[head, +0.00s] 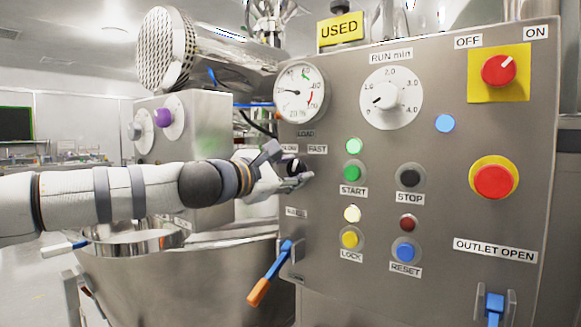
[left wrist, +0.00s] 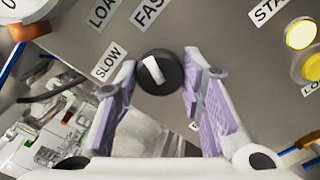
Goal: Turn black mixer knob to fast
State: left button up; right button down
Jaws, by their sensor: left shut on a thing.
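The black mixer knob (left wrist: 168,83) with a white pointer bar is on the grey panel. In the left wrist view the bar slants to the upper left, between the SLOW label (left wrist: 109,62) and the FAST label (left wrist: 152,14). My left gripper (left wrist: 161,84) is shut on the knob, one purple-padded finger on each side. In the head view my left gripper (head: 292,166) is at the panel just below the FAST label (head: 317,149) and hides most of the knob. My right gripper is in neither view.
A START button (head: 353,170), a STOP button (head: 411,178) and a LOCK button (head: 349,238) are close to the right and below. A blue and orange lever (head: 272,272) sticks out below my left arm. A steel bowl (head: 190,285) stands at lower left.

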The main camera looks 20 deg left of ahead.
pick_arm(q)
jog(key=shift+m+p, duration=0.3)
jog(key=shift+m, duration=2)
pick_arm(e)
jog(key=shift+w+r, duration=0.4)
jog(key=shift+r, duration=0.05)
pick_arm(q)
jog(key=o, duration=1.1)
jog(key=shift+o, duration=0.2)
jog(key=v, duration=1.2)
